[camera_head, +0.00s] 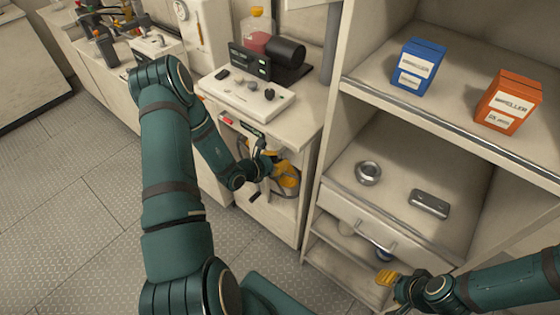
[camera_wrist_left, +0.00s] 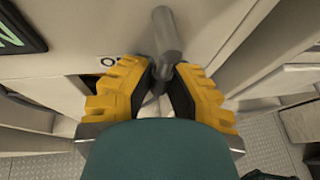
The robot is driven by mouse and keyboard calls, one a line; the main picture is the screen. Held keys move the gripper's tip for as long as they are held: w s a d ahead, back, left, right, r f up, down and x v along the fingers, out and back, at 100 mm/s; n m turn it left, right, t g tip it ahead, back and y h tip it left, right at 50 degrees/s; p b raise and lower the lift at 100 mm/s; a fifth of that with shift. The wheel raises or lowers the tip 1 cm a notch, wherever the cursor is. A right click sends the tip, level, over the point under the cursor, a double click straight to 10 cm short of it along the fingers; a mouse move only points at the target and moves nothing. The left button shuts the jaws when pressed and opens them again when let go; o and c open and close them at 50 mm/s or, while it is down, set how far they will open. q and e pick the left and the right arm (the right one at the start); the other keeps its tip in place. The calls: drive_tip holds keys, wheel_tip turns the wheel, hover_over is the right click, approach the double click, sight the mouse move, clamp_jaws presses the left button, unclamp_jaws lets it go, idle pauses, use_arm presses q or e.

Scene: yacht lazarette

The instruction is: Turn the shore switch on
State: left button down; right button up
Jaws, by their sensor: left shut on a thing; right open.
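The shore switch (camera_wrist_left: 167,38) shows in the left wrist view as a grey cylindrical lever on a pale panel. A round mark like an "O" is on the panel left of it. My left gripper (camera_wrist_left: 158,85) is shut on the lever, with yellow-padded fingers on either side of its lower part. In the head view my left gripper (camera_head: 277,174) is at the front of the pale cabinet, below its worktop, and hides most of the switch. My right gripper (camera_head: 388,281) is open and empty in front of the lower shelves at the right.
A worktop (camera_head: 221,91) above the switch holds a white panel, a dark display and a black cylinder. The shelf unit at right holds a blue box (camera_head: 416,64), an orange box (camera_head: 508,100), a metal ring (camera_head: 368,173) and a grey case (camera_head: 430,204). Floor at left is clear.

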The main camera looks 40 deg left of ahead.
use_arm(q)
drive_tip(key=c, duration=0.9)
unclamp_jaws()
drive_tip(key=v, duration=1.2)
drive_tip(key=shift+a, duration=0.1)
